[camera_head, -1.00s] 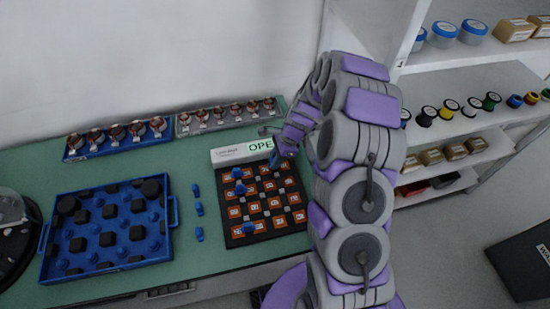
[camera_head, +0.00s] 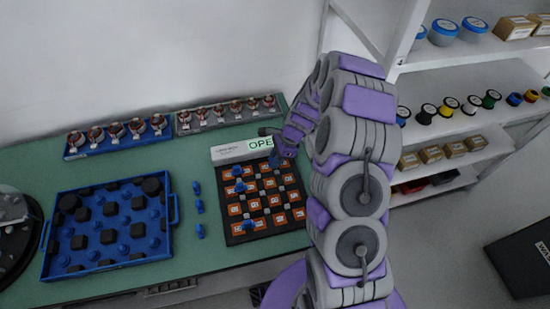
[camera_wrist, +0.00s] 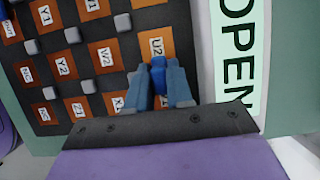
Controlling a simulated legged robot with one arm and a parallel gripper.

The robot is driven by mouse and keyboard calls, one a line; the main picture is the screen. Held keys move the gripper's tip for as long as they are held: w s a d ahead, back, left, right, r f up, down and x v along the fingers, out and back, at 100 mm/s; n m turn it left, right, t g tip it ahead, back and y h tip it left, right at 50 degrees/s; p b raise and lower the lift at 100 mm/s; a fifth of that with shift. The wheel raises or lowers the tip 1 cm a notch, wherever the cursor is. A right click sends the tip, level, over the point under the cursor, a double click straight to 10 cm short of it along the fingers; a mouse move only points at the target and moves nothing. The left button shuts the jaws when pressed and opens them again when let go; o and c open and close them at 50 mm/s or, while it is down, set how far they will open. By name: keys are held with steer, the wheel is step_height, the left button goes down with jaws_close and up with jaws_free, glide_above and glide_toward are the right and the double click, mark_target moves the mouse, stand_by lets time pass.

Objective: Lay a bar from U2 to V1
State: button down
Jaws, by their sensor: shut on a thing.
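The board (camera_head: 234,238) is dark, with orange labelled tiles and small grey blocks between them. In the wrist view, the U2 tile (camera_wrist: 156,43) is near the board's edge, beside the OPEN sign. My gripper (camera_wrist: 160,84) is shut on a blue bar (camera_wrist: 158,70), whose end lies over the lower part of U2. Whether the bar touches the tile I cannot tell. In the head view, my gripper (camera_head: 280,158) is at the board's upper right corner and partly hides it. I cannot make out a V1 label in either view.
Several blue pieces stand on the board, one near its lower edge (camera_head: 249,225). Loose blue bars (camera_head: 199,207) lie left of the board. A blue tray (camera_head: 100,262) is farther left. The sign panel (camera_head: 232,151) is behind the board, with racks (camera_head: 118,141) along the wall.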

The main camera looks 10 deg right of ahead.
steer(key=c, duration=0.9)
jaws_free()
steer(key=p+v, duration=0.3)
steer(key=v, duration=1.4)
steer(key=shift+w+d+r, duration=0.1)
steer(key=shift+r, duration=0.05)
